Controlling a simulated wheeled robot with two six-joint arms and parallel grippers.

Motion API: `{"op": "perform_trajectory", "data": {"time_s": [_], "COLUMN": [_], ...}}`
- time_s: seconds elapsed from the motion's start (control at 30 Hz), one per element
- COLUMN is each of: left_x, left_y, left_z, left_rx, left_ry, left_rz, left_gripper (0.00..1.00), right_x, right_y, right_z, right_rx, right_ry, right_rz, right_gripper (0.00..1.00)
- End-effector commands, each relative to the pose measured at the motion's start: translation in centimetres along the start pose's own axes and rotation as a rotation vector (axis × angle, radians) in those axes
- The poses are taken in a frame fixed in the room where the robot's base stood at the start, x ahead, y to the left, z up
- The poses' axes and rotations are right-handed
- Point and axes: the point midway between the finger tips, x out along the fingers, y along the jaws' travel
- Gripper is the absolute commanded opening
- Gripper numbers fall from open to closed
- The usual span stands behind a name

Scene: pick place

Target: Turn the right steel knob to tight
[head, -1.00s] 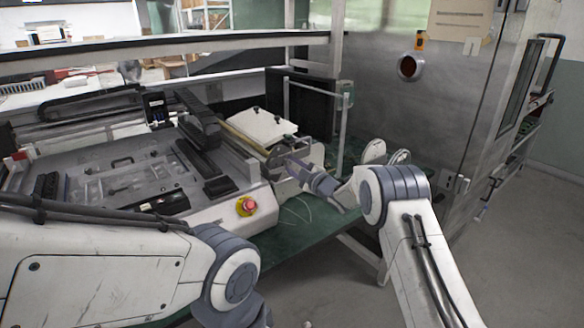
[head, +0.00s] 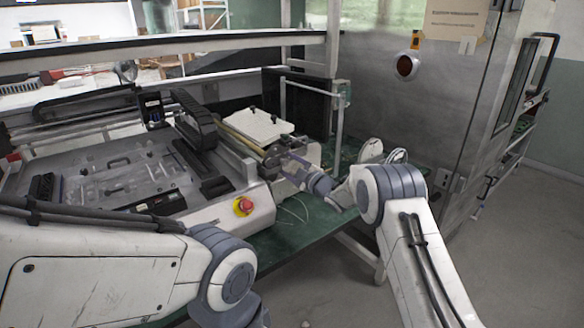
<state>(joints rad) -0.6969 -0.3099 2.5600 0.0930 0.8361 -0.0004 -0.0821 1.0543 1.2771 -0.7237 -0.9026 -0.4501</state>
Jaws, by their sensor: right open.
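My right gripper (head: 281,164) is small and partly blurred in the middle of the head view. It is at the front right end of a metal fixture with a white plate (head: 257,127) on top. Small dark knobs show on the plate's edges. The right steel knob cannot be made out clearly; it may be hidden at the gripper's fingers. I cannot tell whether the fingers touch it. The right gripper is open. My left arm crosses the lower left, and its gripper is out of view.
A machine bed with a red emergency button (head: 243,206) stands left of the right gripper. Round white discs (head: 371,151) lie on the green table (head: 290,240) to the right. A thin metal post frame (head: 339,125) rises behind the wrist. A steel cabinet (head: 440,90) stands at the right.

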Motion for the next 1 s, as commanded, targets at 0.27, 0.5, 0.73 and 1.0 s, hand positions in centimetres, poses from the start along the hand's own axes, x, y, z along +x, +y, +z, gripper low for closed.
{"op": "perform_trajectory", "data": {"time_s": [0.27,0.5,0.73,1.0], "left_x": [0.5,1.1,1.4,1.4], "left_y": [0.0,-0.1,-0.1,-0.1], "left_z": [0.0,0.1,0.1,0.1], "left_rx": [0.000,0.000,0.000,0.000], "left_ry": [0.000,0.000,0.000,0.000], "left_rz": [0.000,0.000,0.000,0.000], "left_gripper": [0.00,0.00,0.00,0.00], "right_x": [-2.9,-7.3,-10.0,-10.5], "right_y": [0.1,0.0,0.0,0.0], "right_z": [0.1,0.2,0.2,0.1], "right_rx": [0.001,0.001,0.000,0.000], "right_ry": [-0.003,-0.004,-0.003,-0.001], "right_rz": [0.001,0.001,0.000,0.000], "right_gripper": [0.61,0.61,0.61,0.61]}}
